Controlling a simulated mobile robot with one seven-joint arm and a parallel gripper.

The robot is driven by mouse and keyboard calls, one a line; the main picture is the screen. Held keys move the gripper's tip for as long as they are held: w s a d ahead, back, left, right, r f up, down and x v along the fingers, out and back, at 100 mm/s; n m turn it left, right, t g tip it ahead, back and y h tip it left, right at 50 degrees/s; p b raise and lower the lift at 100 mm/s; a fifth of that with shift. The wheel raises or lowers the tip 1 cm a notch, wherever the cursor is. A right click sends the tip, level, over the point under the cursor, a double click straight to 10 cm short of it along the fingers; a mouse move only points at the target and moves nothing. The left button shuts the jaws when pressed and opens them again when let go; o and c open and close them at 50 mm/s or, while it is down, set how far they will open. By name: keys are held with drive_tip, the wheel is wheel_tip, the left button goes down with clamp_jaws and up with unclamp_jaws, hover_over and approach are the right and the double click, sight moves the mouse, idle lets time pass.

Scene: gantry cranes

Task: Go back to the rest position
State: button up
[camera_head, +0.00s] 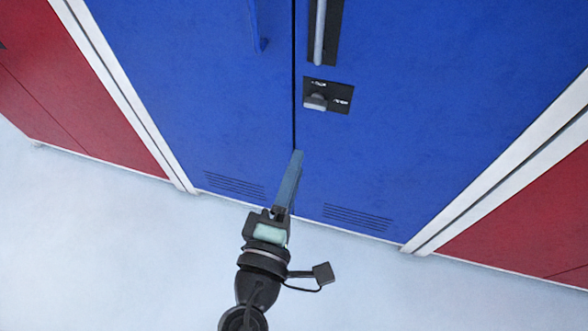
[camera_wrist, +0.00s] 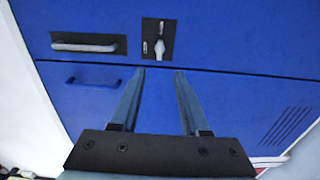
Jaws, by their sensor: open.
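My gripper (camera_head: 297,154) is in front of the lower part of a blue two-door cabinet (camera_head: 400,120) in the head view. In the wrist view my gripper (camera_wrist: 159,72) has its two fingers well apart with nothing between them. The fingertips appear close to the seam between the doors; whether they touch the cabinet I cannot tell. Both doors look shut.
A grey bar handle (camera_head: 320,32) and a grey knob on a black plate (camera_head: 328,96) are on the right door. A blue handle (camera_head: 257,30) is on the left door. White posts (camera_head: 130,100) and red panels (camera_head: 65,85) flank the cabinet. The pale floor (camera_head: 110,250) looks clear.

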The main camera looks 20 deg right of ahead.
idle(0.4)
drive_tip(key=w+a+r+m+t+y, duration=0.1)
drive_tip(key=w+a+r+m+t, duration=0.25)
drive_tip(key=r, duration=1.05)
drive_tip(key=w+r+m+t+y, duration=0.2)
drive_tip(key=w+r+m, duration=0.3)
drive_tip(key=r, duration=0.9)
drive_tip(key=s+a+r+m+t+y, duration=0.1)
drive_tip(key=s+a+r+t+y, duration=0.15)
drive_tip(key=r, duration=0.45)
drive_tip(key=s+a+r+m+t+y+p, duration=0.1)
drive_tip(key=s+r+t+y, duration=0.1)
drive_tip(key=s+r, duration=0.35)
drive_tip(key=s+a+r+m+t+y, duration=0.1)
drive_tip(key=s+a+r+t+y, duration=0.15)
drive_tip(key=r, duration=0.65)
wheel_tip(320, 180, up, 34)
drive_tip(key=w+p, duration=0.1)
drive_tip(key=p, duration=3.3)
drive_tip(key=shift+d+f+p, duration=0.25)
drive_tip(key=shift+d+p, duration=0.05)
drive_tip(key=shift+p, duration=0.1)
